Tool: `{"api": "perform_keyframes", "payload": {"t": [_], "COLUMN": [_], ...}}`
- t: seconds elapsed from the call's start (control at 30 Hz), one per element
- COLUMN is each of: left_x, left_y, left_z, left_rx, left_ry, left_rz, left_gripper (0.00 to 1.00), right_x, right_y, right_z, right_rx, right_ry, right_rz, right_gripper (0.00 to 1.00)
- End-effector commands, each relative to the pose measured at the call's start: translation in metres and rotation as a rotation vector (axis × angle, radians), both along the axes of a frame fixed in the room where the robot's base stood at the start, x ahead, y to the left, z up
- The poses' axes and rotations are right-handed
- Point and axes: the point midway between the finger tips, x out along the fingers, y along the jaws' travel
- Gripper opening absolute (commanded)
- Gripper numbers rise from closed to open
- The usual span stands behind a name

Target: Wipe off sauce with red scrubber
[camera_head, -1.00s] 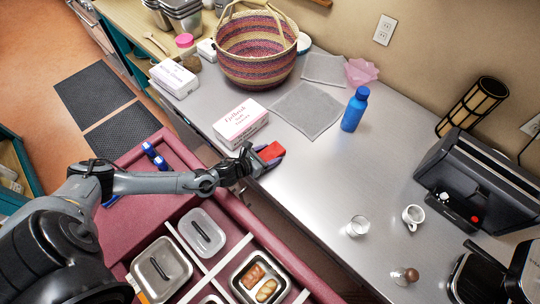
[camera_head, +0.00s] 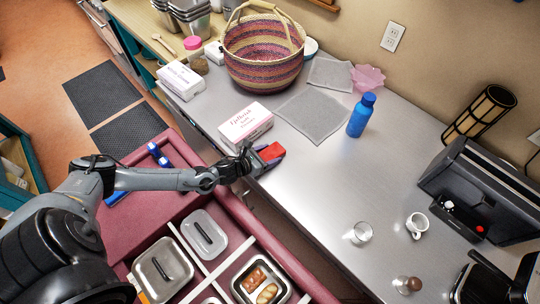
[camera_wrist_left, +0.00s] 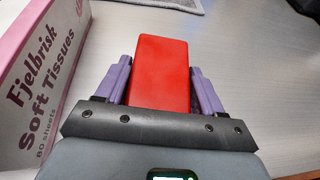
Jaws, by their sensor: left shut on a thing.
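The red scrubber (camera_head: 271,151) is a plain red block. My left gripper (camera_head: 264,155) is shut on it at the front edge of the grey counter (camera_head: 310,190). In the left wrist view the scrubber (camera_wrist_left: 160,72) sits between the two purple finger pads and sticks out beyond their tips. I cannot tell whether its underside touches the counter. I make out no sauce in either view; the scrubber and gripper hide the counter under them. My right gripper is not in view.
A white and pink tissue box (camera_head: 245,123) stands close beside the gripper; a grey cloth (camera_head: 312,116) lies behind. A blue bottle (camera_head: 361,115), a glass (camera_head: 362,232) and a white mug (camera_head: 417,224) stand further right. The counter between is clear.

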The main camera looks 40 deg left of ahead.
Motion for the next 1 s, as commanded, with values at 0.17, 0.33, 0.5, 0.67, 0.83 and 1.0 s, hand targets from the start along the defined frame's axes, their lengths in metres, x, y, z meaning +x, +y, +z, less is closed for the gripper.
{"api": "perform_keyframes", "payload": {"t": [0.17,0.33,0.5,0.67,0.83,1.0], "left_x": [-0.002,0.001,0.01,0.018,0.026,0.034], "left_y": [0.002,0.001,0.001,0.0,0.0,-0.001], "left_z": [-0.005,-0.006,-0.006,-0.006,-0.006,-0.006], "left_rx": [0.005,0.005,0.004,0.003,0.003,0.003], "left_ry": [0.011,0.011,0.01,0.011,0.01,0.011], "left_rz": [0.003,0.003,0.002,0.0,0.0,-0.001], "left_gripper": [0.23,0.23,0.23,0.23,0.23,0.23], "right_x": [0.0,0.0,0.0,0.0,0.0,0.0], "right_y": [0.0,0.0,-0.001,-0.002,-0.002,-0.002], "right_z": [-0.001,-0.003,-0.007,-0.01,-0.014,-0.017], "right_rx": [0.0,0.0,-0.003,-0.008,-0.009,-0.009], "right_ry": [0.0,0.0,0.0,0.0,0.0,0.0], "right_rz": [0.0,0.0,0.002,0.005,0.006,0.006], "right_gripper": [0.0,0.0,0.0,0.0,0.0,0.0]}}
